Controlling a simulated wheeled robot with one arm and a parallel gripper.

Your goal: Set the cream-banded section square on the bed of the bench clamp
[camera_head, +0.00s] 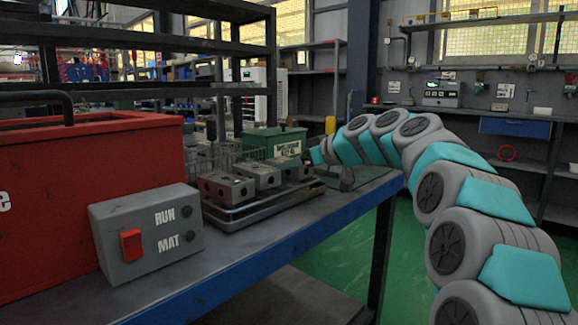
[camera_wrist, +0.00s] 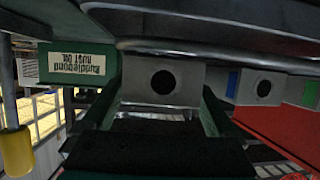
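A grey metal block (camera_wrist: 160,85) with a round dark hole sits in the middle of the wrist view. It is probably the rightmost block (camera_head: 292,168) on the rack in the head view. No cream band shows on its visible face. The dark green fingers of my gripper (camera_wrist: 160,112) lie along both sides of this block; whether they touch it cannot be told. In the head view my gripper is small and mostly hidden beyond the rack. A grey-green fixture (camera_head: 347,180) at the bench's right end may be the bench clamp; its bed is not clear.
Other blocks stand to the left on the dark rack (camera_head: 262,212); one has a blue band (camera_wrist: 233,83). A green rust-oil box (camera_head: 275,141) stands close behind. A RUN/MAT control box (camera_head: 146,233) and a red case (camera_head: 90,190) fill the left of the bench (camera_head: 300,228).

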